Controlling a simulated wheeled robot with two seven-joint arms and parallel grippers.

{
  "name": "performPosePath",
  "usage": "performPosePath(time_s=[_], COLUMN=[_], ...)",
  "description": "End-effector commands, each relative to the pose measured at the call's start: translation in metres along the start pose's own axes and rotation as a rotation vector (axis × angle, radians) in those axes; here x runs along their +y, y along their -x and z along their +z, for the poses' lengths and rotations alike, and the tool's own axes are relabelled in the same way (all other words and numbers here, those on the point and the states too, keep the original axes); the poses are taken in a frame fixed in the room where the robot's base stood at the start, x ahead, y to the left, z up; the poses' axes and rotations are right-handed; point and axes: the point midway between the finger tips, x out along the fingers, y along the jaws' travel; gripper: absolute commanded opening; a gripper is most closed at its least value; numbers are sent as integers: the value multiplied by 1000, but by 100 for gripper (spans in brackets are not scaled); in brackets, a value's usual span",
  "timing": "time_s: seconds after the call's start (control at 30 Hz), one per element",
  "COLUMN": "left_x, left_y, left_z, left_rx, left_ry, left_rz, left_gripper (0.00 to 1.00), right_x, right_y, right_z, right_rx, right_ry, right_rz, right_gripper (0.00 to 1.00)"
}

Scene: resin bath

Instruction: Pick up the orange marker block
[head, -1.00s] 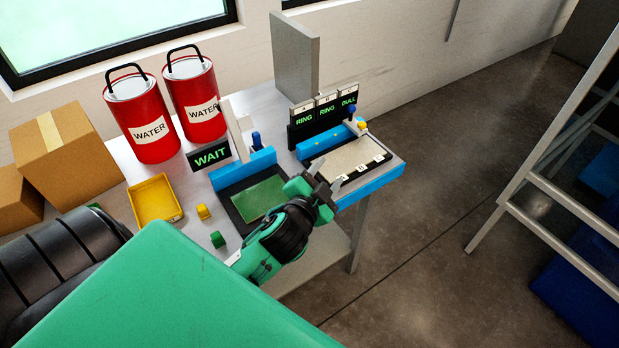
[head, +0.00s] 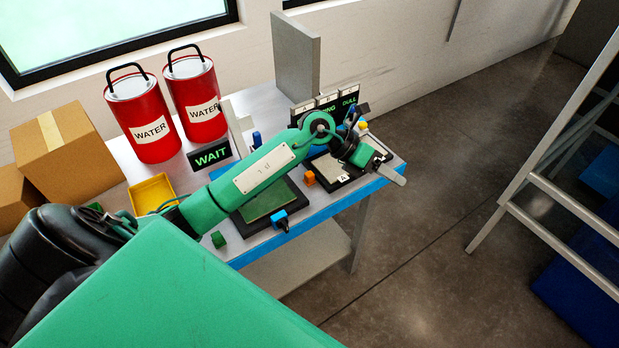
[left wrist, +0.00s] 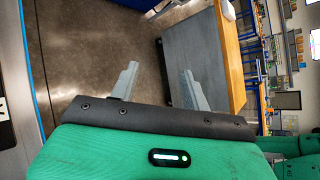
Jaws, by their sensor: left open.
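A small orange block (head: 309,178) stands on the table between the dark tray with the green panel (head: 268,201) and the pale panel's tray, in the head view. My left gripper (head: 393,177) is past it to the right, over the table's front right corner. In the left wrist view the left gripper's two fingers (left wrist: 158,82) are apart with nothing between them, and floor shows beyond. The orange block does not show in the wrist view. My right gripper is in neither view.
A green block (head: 218,239), a yellow tray (head: 153,193) and a blue-and-black fitting (head: 280,220) are near my left arm. A yellow block (head: 363,126) is at the back right. Two red water cans (head: 142,117) and a WAIT sign (head: 211,156) stand behind.

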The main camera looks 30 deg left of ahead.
Motion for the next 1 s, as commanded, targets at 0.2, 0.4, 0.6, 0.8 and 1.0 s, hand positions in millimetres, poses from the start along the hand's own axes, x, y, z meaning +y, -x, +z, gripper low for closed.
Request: performPosePath(time_s=[0.2, 0.4, 0.6, 0.8, 1.0], left_x=[82, 125, 136, 153, 176], left_y=[61, 135, 169, 157, 138], left_z=[-12, -15, -17, -35, -58], left_rx=[368, 610, 705, 715, 713], left_ry=[-53, 12, 65, 72, 71], left_rz=[379, 657, 769, 771, 771], left_gripper=[47, 47, 47, 47, 47], right_x=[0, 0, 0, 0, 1], right_y=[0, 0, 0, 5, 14], right_z=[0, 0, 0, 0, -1], right_rx=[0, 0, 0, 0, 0], right_ry=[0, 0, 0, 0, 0], right_rz=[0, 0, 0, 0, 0], right_gripper=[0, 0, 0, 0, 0])
